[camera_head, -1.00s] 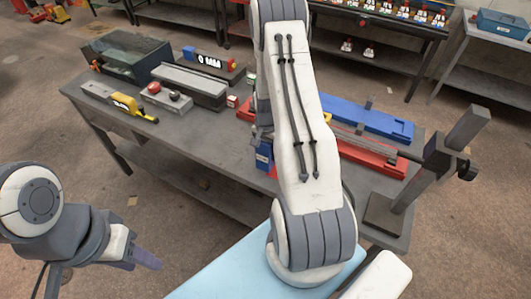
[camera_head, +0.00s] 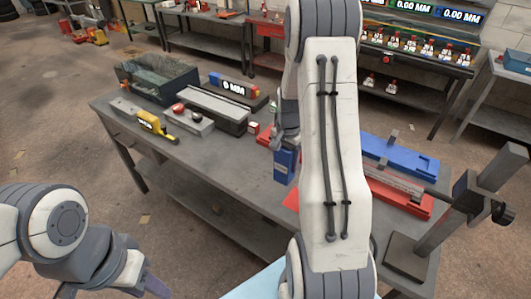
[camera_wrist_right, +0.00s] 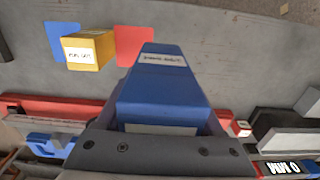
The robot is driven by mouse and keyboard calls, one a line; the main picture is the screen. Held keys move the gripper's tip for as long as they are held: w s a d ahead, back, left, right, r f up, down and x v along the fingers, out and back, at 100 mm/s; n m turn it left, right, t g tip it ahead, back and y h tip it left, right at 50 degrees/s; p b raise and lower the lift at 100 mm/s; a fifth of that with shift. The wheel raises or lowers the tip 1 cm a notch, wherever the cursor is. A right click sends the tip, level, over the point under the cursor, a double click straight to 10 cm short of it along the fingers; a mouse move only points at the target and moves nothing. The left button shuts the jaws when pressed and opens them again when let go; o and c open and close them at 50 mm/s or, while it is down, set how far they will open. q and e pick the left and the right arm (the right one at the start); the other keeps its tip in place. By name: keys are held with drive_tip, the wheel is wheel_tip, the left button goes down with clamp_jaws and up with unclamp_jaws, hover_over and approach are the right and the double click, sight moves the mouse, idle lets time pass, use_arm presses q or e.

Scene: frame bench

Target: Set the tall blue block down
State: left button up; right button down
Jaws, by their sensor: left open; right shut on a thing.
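The right wrist view shows the blue block (camera_wrist_right: 158,80) large between the jaws of my right gripper (camera_wrist_right: 160,128). I cannot tell whether its lower end touches the bench. A red patch (camera_wrist_right: 133,42) lies on the bench near the block's far end. My left gripper (camera_head: 155,287) is open at the lower left, away from the bench.
The grey bench (camera_head: 215,155) carries a yellow tool (camera_head: 155,125), a glass-sided box (camera_head: 155,78) and a display unit (camera_head: 235,86) on its left. A blue tray (camera_head: 400,155) and a dark upright stand (camera_head: 460,215) are on its right.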

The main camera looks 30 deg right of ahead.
drive_tip(key=shift+r, duration=0.45)
wheel_tip(320, 180, up, 6)
drive_tip(key=p, duration=0.3)
drive_tip(key=shift+r, duration=0.15)
drive_tip(key=shift+r+p, duration=0.3)
drive_tip(key=shift+r, duration=0.3)
drive_tip(key=s+a+f+n+b, duration=0.2)
drive_tip(key=a+f+n+b, duration=0.4)
drive_tip(key=a+f+n, duration=0.7)
drive_tip(key=a+f, duration=0.4)
drive_tip(key=a, duration=0.3)
drive_tip(key=shift+a+n, duration=0.2)
drive_tip(key=shift+n, duration=0.1)
